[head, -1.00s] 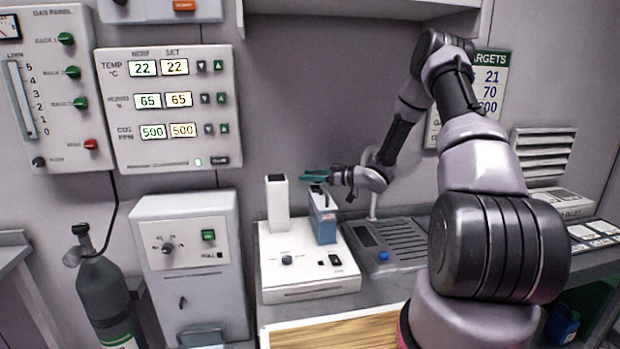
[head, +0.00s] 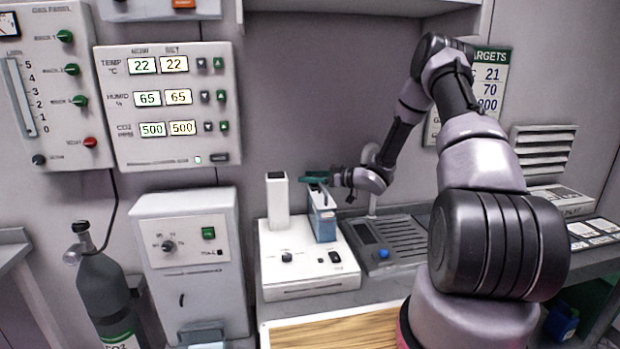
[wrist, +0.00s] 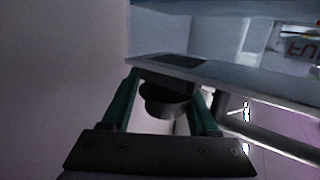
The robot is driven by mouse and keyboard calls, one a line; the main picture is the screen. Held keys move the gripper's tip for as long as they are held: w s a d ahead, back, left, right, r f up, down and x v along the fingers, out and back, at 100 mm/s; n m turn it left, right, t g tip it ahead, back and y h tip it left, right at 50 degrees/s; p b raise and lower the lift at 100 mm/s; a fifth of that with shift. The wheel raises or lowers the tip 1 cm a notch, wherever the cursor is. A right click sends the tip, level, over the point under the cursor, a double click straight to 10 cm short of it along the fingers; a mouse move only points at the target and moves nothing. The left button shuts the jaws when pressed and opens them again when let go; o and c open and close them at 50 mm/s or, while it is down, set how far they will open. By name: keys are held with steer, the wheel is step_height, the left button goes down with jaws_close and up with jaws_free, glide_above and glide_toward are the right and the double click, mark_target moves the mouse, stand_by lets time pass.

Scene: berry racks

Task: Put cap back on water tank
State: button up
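The water tank (head: 323,226) is a narrow blue upright box with a pale top, standing at the right of a white machine base. My gripper (head: 315,178), with green fingers, is just above the tank's top, reaching in from the right. In the wrist view my gripper (wrist: 170,92) has a finger on each side of a dark round cap (wrist: 163,103) and appears closed on it. A pale slab with a dark rectangular patch, seemingly the tank top (wrist: 235,75), lies just beyond the cap. Whether the cap touches the tank is unclear.
A white column (head: 277,202) rises from the white base (head: 308,268) just left of the tank. A grey grooved unit (head: 398,240) with a blue knob is to the right. A wooden board (head: 335,334) lies in front. A shelf (head: 365,8) hangs above.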

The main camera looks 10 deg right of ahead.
steer(key=shift+s+a+f, duration=0.1)
steer(key=shift+s+f, duration=0.05)
steer(key=r+v, duration=0.1)
steer(key=v, duration=1.1)
steer(key=shift+r, duration=0.2)
